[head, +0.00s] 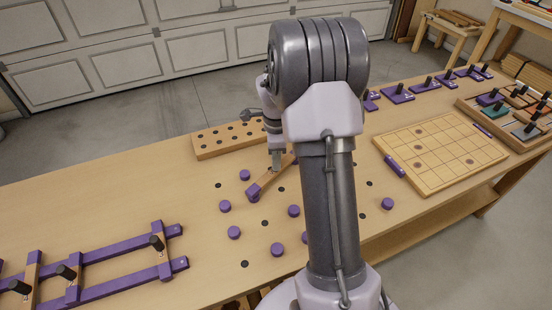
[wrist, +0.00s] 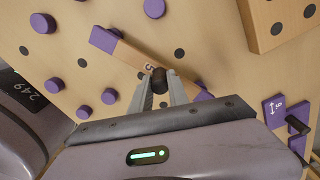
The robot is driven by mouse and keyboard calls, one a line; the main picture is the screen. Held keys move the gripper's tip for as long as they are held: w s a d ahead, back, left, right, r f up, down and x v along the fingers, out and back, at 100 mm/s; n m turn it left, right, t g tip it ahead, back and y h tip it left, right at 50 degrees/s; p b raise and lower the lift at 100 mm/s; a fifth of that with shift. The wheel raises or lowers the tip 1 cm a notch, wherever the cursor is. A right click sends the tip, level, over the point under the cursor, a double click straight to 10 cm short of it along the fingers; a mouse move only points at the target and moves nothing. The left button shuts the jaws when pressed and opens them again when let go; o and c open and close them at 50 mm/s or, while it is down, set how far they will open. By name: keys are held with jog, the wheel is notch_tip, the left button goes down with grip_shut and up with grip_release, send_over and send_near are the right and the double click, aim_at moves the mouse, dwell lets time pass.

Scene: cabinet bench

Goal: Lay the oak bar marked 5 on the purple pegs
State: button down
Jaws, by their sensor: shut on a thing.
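The oak bar (head: 266,183) with purple ends lies slantwise below my gripper (head: 276,164) in the head view. In the wrist view the bar (wrist: 135,56) shows its 5 beside a dark knob. My gripper (wrist: 160,88) is shut on that knob, one finger on each side. Purple pegs (head: 225,206) stand on the bench around the bar. The wrist view also shows several pegs (wrist: 86,87) to the left of the bar. My arm hides part of the bar and some bench in the head view. I cannot tell whether the bar touches pegs beneath it.
A drilled oak block (head: 210,143) stands behind the bar. A purple-railed frame with black knobs (head: 125,247) lies at left. A gridded board (head: 440,150) and a tray of knobbed pieces (head: 510,125) are at right. Purple knobbed plates (head: 397,97) line the back edge.

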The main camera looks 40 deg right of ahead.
jog(key=shift+f+b, duration=0.45)
jog(key=shift+f, duration=0.05)
jog(key=shift+f, duration=0.2)
dwell(0.9)
jog(key=c, duration=0.8)
grip_release()
notch_tip(320, 180, up, 8)
jog(key=p, duration=0.5)
jog(key=shift+r+p, duration=0.1)
jog(key=shift+p, duration=0.2)
